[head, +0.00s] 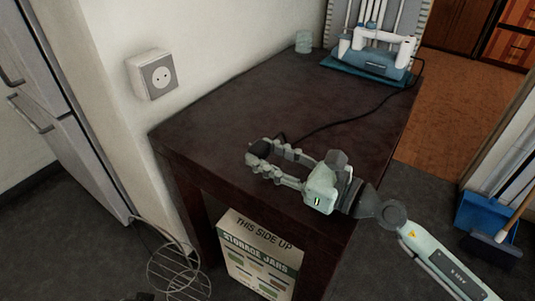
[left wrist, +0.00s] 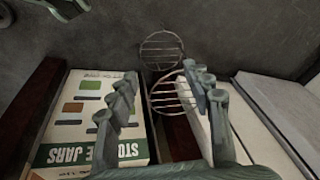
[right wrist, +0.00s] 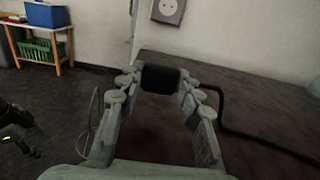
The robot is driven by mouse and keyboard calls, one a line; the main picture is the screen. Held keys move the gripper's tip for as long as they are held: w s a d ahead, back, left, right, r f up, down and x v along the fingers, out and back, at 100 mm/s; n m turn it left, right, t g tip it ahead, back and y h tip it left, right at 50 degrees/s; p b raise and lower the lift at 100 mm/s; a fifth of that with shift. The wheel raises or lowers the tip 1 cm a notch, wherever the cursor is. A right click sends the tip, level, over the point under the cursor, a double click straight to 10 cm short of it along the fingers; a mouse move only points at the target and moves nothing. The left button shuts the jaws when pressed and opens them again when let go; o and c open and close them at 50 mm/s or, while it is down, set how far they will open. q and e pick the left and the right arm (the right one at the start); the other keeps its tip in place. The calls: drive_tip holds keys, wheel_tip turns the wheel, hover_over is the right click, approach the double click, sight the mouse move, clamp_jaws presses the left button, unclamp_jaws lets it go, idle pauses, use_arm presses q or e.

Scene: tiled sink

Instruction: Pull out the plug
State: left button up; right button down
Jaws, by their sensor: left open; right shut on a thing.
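A black plug (right wrist: 160,79) is held between the fingertips of my right gripper (right wrist: 157,80) in the right wrist view. In the head view the plug (head: 260,147) and my right gripper (head: 262,150) are over the dark table's left part. The plug's black cord (head: 345,121) runs back across the table to a blue and white appliance (head: 377,55). The wall socket (head: 158,77) is empty, and the plug is apart from it. It also shows at the top of the right wrist view (right wrist: 168,9). My left gripper (left wrist: 165,95) is open and empty, pointing down toward the floor.
The dark table (head: 210,125) is mostly clear, with a small glass (head: 303,42) at the back. A storage jars box (head: 258,255) and a wire rack (head: 178,272) are below it. A fridge (head: 65,110) stands at left.

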drive_tip(key=c, duration=1)
unclamp_jaws()
drive_tip(key=shift+o, duration=0.2)
drive_tip(key=v, duration=1.2)
